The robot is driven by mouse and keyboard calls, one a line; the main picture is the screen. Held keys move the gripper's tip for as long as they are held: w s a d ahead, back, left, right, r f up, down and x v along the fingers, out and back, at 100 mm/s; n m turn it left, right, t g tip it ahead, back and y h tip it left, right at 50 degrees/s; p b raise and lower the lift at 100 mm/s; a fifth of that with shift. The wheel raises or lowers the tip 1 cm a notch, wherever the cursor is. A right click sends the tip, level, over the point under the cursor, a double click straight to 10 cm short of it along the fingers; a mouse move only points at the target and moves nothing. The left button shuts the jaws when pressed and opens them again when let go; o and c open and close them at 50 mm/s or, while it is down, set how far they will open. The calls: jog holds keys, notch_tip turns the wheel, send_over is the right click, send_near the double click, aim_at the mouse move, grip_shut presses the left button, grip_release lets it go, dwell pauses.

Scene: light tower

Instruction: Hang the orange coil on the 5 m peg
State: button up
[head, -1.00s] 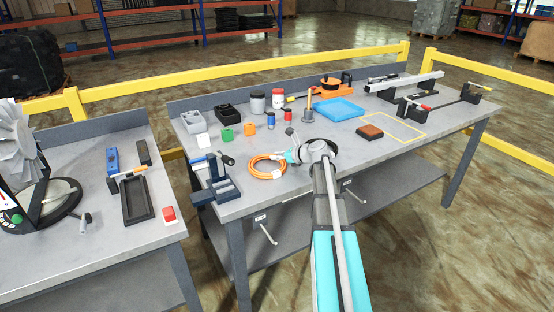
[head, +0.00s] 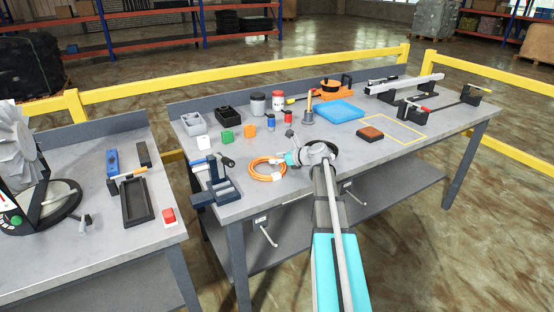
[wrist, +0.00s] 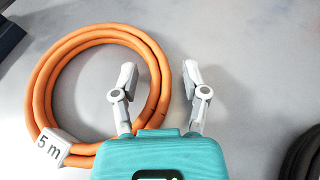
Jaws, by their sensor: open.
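The orange coil (head: 264,178) lies flat near the front edge of the bench. In the wrist view the coil (wrist: 40,90) carries a white tag (wrist: 50,147) reading "5 m" at its lower left. My gripper (wrist: 160,74) is open, with its left finger over the coil's inside and its right finger outside. The right part of the ring shows between the fingers; I see no grip on it. In the head view my gripper (head: 289,158) is at the coil's right side. Two pegs, one left (head: 269,236) and one right (head: 357,199), stick out below the bench front; their labels are unreadable.
A black coil (wrist: 302,155) lies to the right of my gripper. A blue stand (head: 221,186) is just left of the orange coil. Small blocks and jars stand behind. A yellow-outlined area (head: 411,133) on the right of the bench is mostly bare.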

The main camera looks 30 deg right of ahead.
jog(key=p+v, duration=0.5)
jog(key=v, duration=0.8)
jog(key=shift+s+d, duration=0.25)
jog(key=shift+d, duration=0.1)
dwell(0.5)
